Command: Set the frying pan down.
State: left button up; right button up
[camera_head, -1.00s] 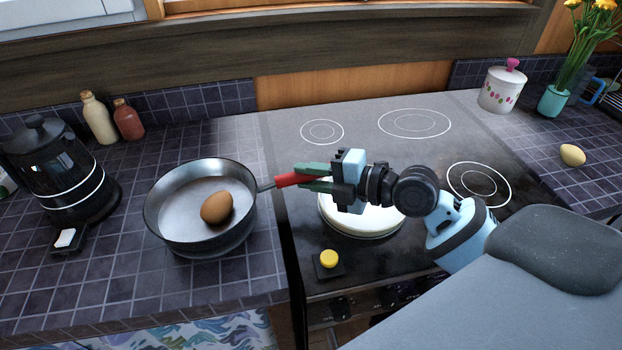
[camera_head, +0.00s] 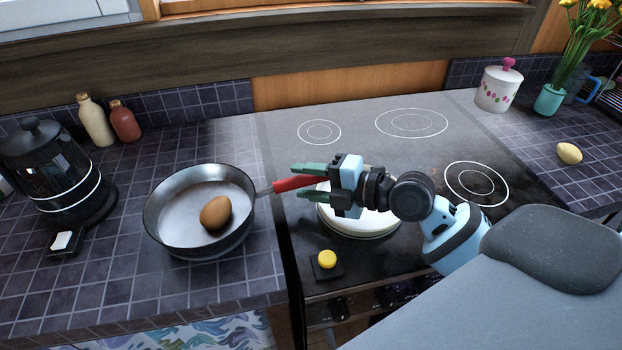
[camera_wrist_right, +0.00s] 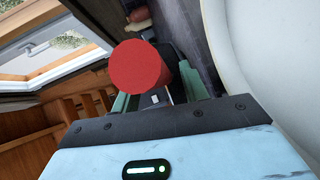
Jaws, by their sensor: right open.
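The frying pan (camera_head: 175,208) is grey metal with a red handle (camera_head: 300,183). It rests on the tiled counter left of the stove, with a brown egg (camera_head: 215,212) inside. Its handle points right, over the edge of the stove. My right gripper (camera_head: 298,182) is open, its green fingers apart on either side of the handle's end. In the right wrist view the red round end of the handle (camera_wrist_right: 141,67) sits between the fingers, hiding the pan. My left gripper is not in view.
A white plate (camera_head: 347,230) lies on the stove under my right gripper. A yellow button on a dark block (camera_head: 327,260) is at the stove's front. A black kettle (camera_head: 50,175) and bottles (camera_head: 96,120) stand left. A pale egg (camera_head: 569,153) lies right.

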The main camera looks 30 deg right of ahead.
jog(key=shift+r, duration=0.15)
jog(key=shift+s+d, duration=0.2)
jog(key=shift+s, duration=0.05)
jog(key=b+v, duration=0.2)
jog(key=v, duration=0.7)
jog(key=shift+s+d+b, duration=0.15)
jog(key=shift+s+b, duration=0.1)
jog(key=shift+b, duration=0.05)
jog(key=shift+s+d+r, duration=0.1)
jog(key=shift+s+d, duration=0.3)
jog(key=shift+s, duration=0.05)
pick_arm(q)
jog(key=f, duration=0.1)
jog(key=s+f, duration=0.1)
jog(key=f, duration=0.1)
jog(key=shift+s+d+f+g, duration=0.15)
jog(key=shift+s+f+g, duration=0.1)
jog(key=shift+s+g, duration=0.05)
pick_arm(e)
jog(key=shift+s+d+r, duration=0.15)
jog(key=shift+s, duration=0.1)
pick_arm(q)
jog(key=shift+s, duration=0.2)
